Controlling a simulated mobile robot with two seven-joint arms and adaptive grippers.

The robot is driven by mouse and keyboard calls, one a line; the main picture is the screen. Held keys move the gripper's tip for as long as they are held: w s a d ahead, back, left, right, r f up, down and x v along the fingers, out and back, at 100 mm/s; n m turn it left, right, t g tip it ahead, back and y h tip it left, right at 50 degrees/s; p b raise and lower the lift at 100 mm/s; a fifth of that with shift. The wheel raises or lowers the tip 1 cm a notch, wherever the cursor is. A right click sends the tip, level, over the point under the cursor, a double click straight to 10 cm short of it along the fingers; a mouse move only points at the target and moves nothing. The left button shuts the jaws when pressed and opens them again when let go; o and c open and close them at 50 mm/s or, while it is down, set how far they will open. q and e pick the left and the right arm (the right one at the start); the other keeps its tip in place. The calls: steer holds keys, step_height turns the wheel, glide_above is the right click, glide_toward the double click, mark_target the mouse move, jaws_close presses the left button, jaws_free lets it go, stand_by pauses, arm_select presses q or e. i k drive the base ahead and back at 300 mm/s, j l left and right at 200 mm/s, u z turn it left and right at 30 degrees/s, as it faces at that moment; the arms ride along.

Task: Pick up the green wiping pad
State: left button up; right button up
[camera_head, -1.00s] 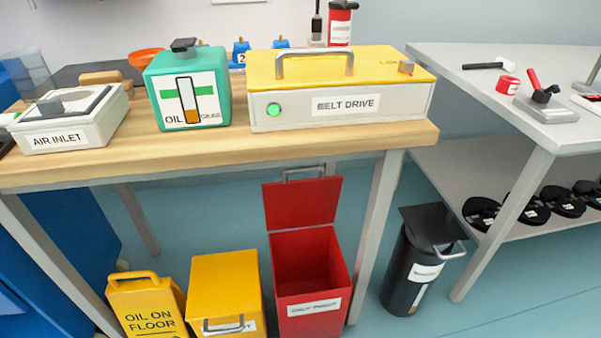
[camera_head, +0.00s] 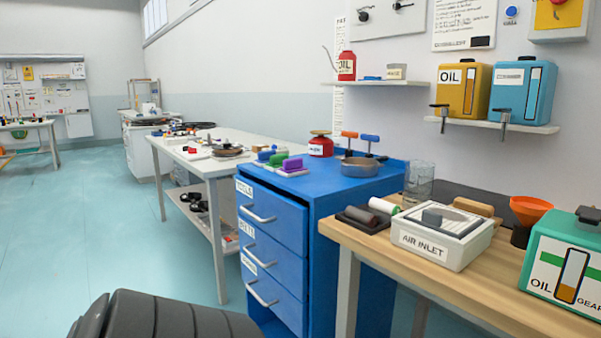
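In the head view, a small green block (camera_head: 279,158), which looks like the green wiping pad, sits on top of the blue drawer cabinet (camera_head: 325,192). It stands in a row between a blue block (camera_head: 265,153) and a purple block (camera_head: 293,164), on what looks like a light tray. Its details are too small to tell. Neither gripper's fingers show. A dark, ridged, rounded shape at the bottom left looks like part of my own arm.
A metal bowl (camera_head: 361,166) and a red can (camera_head: 321,146) share the cabinet top. A wooden bench with an air inlet box (camera_head: 441,236) and a green oil container (camera_head: 566,260) adjoins at right. A white table (camera_head: 218,168) stands behind at left. The floor (camera_head: 80,220) at left is clear.

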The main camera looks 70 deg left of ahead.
mark_target(275, 160)
steer(key=u, duration=2.25)
steer(key=i+j+z, duration=0.1)
steer(key=z, duration=0.65)
steer(key=j+z, duration=1.1)
steer(key=k+j+z, duration=0.15)
steer(key=j, duration=0.2)
steer(key=k+j+z, duration=0.15)
steer(key=j, duration=0.2)
steer(key=k+j+z, duration=0.1)
steer(key=j, duration=0.2)
steer(key=k+j, duration=0.15)
steer(key=j, duration=0.2)
steer(key=k+j, duration=0.15)
steer(key=j, duration=0.2)
steer(key=k+j+z, duration=0.1)
steer(key=j, duration=0.25)
steer(key=k, duration=0.05)
